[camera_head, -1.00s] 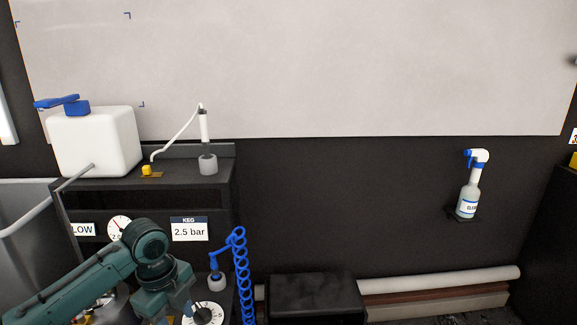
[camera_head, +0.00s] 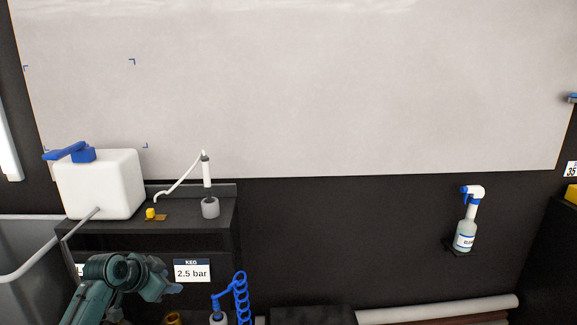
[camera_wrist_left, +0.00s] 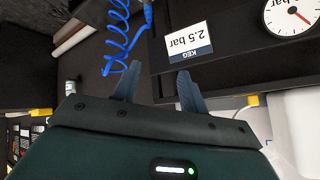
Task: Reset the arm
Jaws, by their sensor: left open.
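My left arm comes in at the lower left of the head view, green, in front of the dark cabinet. The label also shows upside down there (camera_wrist_left: 188,42), beyond the fingertips. My right gripper is in neither view.
A white tank (camera_head: 100,187) with a blue lever and a white wand in a grey holder (camera_head: 210,207) stand on the cabinet top. A blue coiled hose (camera_head: 241,297) hangs to the right. A spray bottle (camera_head: 466,225) sits on a wall shelf. A dial gauge (camera_wrist_left: 291,17) shows in the wrist view.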

